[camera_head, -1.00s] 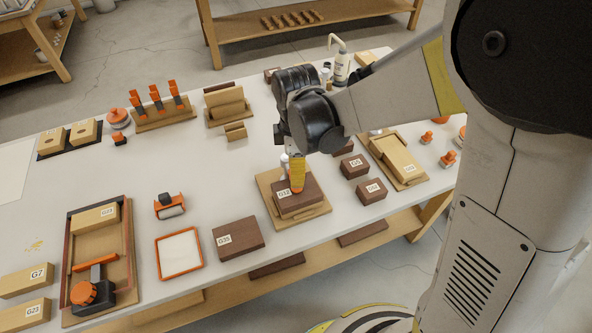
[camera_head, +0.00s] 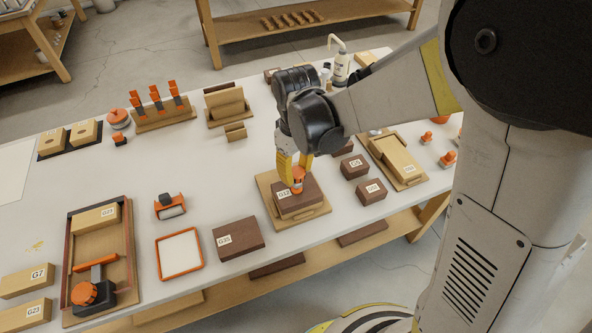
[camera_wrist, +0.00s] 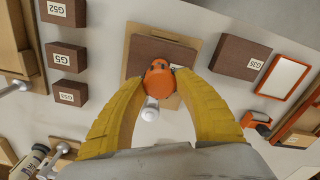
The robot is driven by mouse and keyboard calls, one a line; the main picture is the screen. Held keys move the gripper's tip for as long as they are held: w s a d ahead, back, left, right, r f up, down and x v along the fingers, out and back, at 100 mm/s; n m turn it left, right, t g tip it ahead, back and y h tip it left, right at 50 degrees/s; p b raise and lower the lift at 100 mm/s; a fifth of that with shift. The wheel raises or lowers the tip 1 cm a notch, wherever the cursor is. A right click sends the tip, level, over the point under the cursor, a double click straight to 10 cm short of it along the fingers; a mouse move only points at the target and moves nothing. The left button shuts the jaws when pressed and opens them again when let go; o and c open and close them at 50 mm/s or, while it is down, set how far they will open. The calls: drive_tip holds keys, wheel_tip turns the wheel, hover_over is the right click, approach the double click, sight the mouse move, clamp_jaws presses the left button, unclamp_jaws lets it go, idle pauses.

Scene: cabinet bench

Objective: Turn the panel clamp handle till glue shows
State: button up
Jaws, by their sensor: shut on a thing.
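My gripper (camera_head: 293,168) points down over a dark brown block (camera_head: 288,207) on a light wooden board (camera_head: 270,210). Its two yellow fingers are closed on an orange handle (camera_head: 298,183), which stands above the block. In the wrist view the handle (camera_wrist: 158,75) sits between the fingertips, with the brown block (camera_wrist: 140,57) beyond it. A white rounded part (camera_wrist: 150,111) shows just below the handle. The foot of the handle is hidden by the fingers and the handle itself. I cannot tell whether glue shows at the block.
A larger brown block (camera_head: 238,238) and an orange-rimmed tray (camera_head: 180,254) lie to the left. Small brown blocks (camera_head: 371,191) and a wooden fixture (camera_head: 398,160) stand close on the right. A wooden frame with an orange knob (camera_head: 83,293) is at the far left.

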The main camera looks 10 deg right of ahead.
sight(297, 171)
drive_tip(key=m, duration=0.5)
drive_tip(key=shift+m, duration=0.3)
drive_tip(key=m, duration=0.5)
drive_tip(key=shift+d, duration=0.1)
idle(0.3)
drive_tip(key=o, duration=1.2)
wheel_tip(297, 171, up, 12)
drive_tip(key=shift+r, duration=0.1)
idle(0.6)
